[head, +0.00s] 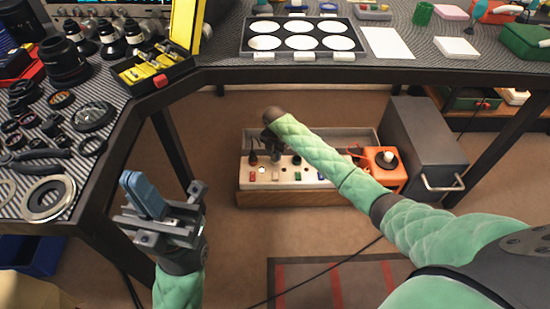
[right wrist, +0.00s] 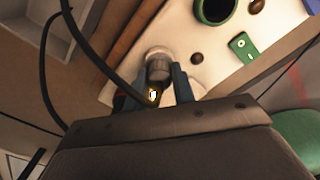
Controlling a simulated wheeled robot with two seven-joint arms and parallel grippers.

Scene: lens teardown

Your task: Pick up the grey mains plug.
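The grey mains plug (right wrist: 158,62) stands on the white socket panel (right wrist: 206,66) in the right wrist view. My right gripper (right wrist: 160,84) has one dark finger on each side of it. The fingers look very close to the plug, but I cannot tell whether they press on it. A black cable with a white-and-yellow tag (right wrist: 152,95) passes in front. In the head view my right forearm hides part of the panel (head: 312,172), and the right gripper (head: 270,143) is small and dark above it. My left gripper (head: 143,193) has its blue fingers together, away from the panel.
The panel sits in a wooden-sided box (head: 270,199) on the floor under the workbench (head: 330,76). An orange box (head: 385,177) and a grey drawer cabinet (head: 428,150) stand to its right. A bench leg (head: 170,150) rises between my left gripper and the box.

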